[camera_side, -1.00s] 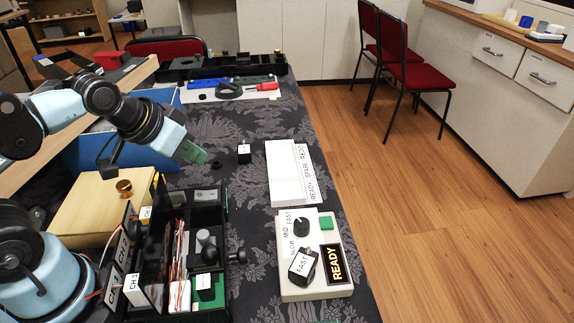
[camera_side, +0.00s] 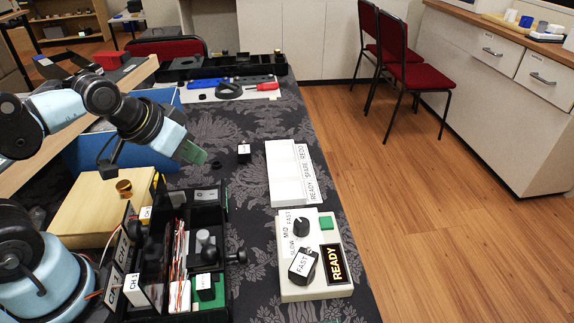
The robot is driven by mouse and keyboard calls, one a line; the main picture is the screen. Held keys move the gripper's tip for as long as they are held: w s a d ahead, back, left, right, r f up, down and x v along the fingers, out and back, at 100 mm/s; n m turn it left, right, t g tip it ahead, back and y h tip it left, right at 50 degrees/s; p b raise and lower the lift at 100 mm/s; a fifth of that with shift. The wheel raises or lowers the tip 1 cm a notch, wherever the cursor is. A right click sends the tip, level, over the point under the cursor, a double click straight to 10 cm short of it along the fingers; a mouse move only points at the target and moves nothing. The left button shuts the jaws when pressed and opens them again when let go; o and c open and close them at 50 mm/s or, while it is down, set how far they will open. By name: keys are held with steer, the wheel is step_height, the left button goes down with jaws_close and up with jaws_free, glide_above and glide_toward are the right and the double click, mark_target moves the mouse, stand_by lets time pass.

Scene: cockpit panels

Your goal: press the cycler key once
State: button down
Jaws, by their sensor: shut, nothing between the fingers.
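A white control panel (camera_side: 289,285) lies at the near right of the cloth-covered table. No key is marked as the cycler key that I can read. My gripper (camera_side: 194,153), with green fingertips, is shut and empty. It hangs up and left of the panel, well apart from it.
A white tray (camera_side: 281,174) with READY, SPARE and REDO marks lies beyond the panel. A black organizer (camera_side: 210,214) with upright parts and cables is left of the panel.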

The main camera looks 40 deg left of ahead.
stand_by(0.4)
steer(key=m+h, duration=0.6)
steer(key=m, duration=1.1)
glide_above(322, 223)
steer(key=shift+f, duration=4.4)
steer(key=shift+f, duration=0.1)
steer(key=shift+f, duration=0.3)
